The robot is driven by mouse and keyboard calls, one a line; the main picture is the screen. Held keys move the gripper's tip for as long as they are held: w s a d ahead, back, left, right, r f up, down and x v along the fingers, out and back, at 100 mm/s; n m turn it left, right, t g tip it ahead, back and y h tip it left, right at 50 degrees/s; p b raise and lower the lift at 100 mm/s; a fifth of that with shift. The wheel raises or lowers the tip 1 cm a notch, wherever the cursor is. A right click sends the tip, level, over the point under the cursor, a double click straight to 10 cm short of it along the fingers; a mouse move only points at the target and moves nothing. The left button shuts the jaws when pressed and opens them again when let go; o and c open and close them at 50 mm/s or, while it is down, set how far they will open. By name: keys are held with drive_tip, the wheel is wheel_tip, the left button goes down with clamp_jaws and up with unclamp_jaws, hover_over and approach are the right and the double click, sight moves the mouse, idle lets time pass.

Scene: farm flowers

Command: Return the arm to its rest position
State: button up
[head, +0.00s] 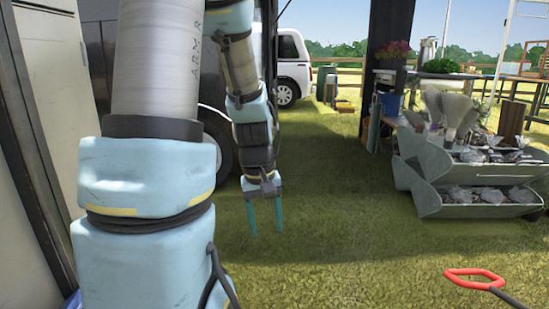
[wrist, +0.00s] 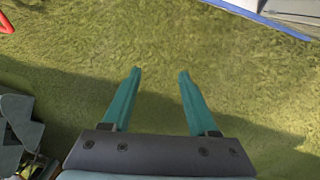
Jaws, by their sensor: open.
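My arm is pale blue and grey and fills the left part of the head view. It hangs with my gripper (head: 265,217) pointing down above the grass, apart from everything around it. The gripper's two teal fingers are spread with nothing between them. The wrist view shows the same open fingers (wrist: 158,85) over bare grass.
A metal bin rack (head: 470,210) with flowers and grey contents stands at the right. A red-handled tool (head: 476,275) is at the lower right. A dark vehicle side and pale panel (head: 50,90) stand close at the left. A white car (head: 293,65) is behind. The middle grass is clear.

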drive_tip(key=s+a+r+m+t, duration=0.1)
drive_tip(key=s+a+r+m, duration=0.2)
drive_tip(key=s+a, duration=0.15)
wheel_tip(320, 180, up, 38)
drive_tip(key=p, duration=3.8)
drive_tip(key=shift+w+y+p, duration=0.15)
drive_tip(key=shift+y+p, duration=0.25)
drive_tip(key=shift+a, duration=0.1)
